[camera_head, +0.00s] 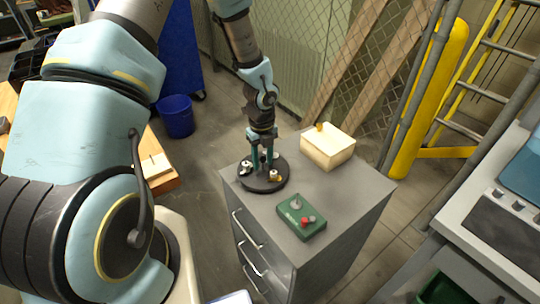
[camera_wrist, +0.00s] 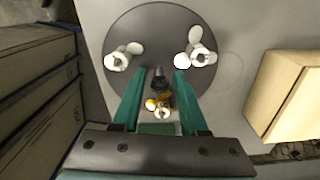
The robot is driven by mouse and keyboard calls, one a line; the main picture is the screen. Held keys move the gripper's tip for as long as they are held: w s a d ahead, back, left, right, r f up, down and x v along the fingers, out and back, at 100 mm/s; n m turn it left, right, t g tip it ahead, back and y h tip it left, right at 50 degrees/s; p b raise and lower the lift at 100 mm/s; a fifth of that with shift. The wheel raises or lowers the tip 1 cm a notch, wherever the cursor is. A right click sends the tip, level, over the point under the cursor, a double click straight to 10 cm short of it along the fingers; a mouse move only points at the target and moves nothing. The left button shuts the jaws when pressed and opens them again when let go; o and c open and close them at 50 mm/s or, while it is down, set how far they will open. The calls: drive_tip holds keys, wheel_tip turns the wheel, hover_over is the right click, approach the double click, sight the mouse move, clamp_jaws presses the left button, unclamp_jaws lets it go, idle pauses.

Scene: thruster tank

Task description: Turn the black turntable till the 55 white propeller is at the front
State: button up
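The black turntable (camera_head: 262,188) lies flat on the grey cabinet, and its disc (camera_wrist: 150,25) fills the middle of the wrist view. A dark knob (camera_wrist: 157,79) stands on it. White propellers sit at the left (camera_wrist: 122,57) and right (camera_wrist: 197,47) of the wrist view. An orange-and-white propeller (camera_wrist: 160,105) is close to my palm. In the head view, a white propeller (camera_head: 246,168) shows at the disc's left. No number is readable. My gripper (camera_wrist: 160,73) is open, pointing down over the disc, its teal fingers either side of the knob with gaps visible.
A cream box (camera_head: 328,150) stands behind and right of the turntable on the cabinet top (camera_head: 350,195). A green control box (camera_head: 302,217) with a red button lies in front. A blue bin (camera_head: 177,117) stands on the floor behind left.

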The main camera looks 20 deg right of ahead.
sight(263, 157)
drive_tip(key=shift+o, duration=0.5)
wheel_tip(263, 157, up, 6)
drive_tip(key=p, duration=0.5)
drive_tip(key=shift+r+p, duration=1)
drive_tip(key=shift+r, duration=0.55)
